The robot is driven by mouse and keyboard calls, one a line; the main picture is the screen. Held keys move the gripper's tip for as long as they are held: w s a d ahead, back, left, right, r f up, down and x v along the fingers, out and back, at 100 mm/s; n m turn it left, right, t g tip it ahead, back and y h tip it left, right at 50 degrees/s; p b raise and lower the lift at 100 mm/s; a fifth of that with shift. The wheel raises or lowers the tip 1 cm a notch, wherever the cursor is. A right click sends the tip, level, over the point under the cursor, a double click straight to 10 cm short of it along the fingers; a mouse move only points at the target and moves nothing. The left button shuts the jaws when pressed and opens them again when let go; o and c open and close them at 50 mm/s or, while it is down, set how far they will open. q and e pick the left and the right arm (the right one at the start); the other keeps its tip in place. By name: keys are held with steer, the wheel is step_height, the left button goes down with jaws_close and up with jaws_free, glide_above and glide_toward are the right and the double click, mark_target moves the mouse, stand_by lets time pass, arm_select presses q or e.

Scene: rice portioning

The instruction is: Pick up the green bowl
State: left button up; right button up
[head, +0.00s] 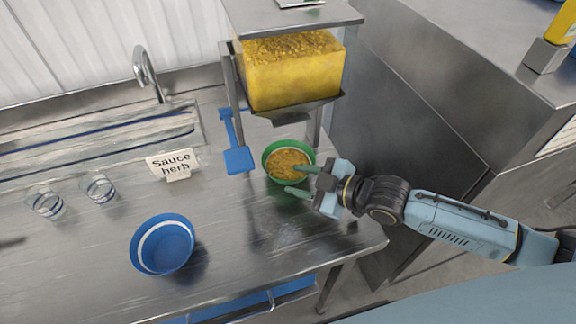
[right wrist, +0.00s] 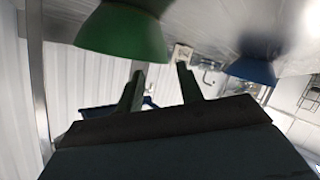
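The green bowl (head: 268,152) stands under the hopper and holds a yellow-brown grainy food. In the right wrist view the green bowl (right wrist: 122,36) is at the upper left. My right gripper (head: 296,180) comes in from the right, and its two green fingers reach to the bowl's right front side. In the right wrist view the fingers (right wrist: 160,82) are apart with nothing between them. The bowl is beyond the fingertips there; whether a finger touches it I cannot tell. My left gripper is not in view.
A hopper of yellow grain (head: 293,75) stands above the bowl. The steel counter's front middle is clear (head: 250,245).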

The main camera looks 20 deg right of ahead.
mark_target(271, 174)
steer(key=shift+w+a+f, duration=0.15)
steer(key=shift+w+a, duration=0.2)
steer(key=shift+a, duration=0.05)
steer(key=x, duration=0.4)
steer(key=shift+w+a, duration=0.15)
steer(key=shift+a, duration=0.15)
steer(key=shift+w+a+f, duration=0.1)
steer(key=shift+c, duration=0.5)
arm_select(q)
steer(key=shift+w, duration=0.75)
arm_select(e)
jaws_close()
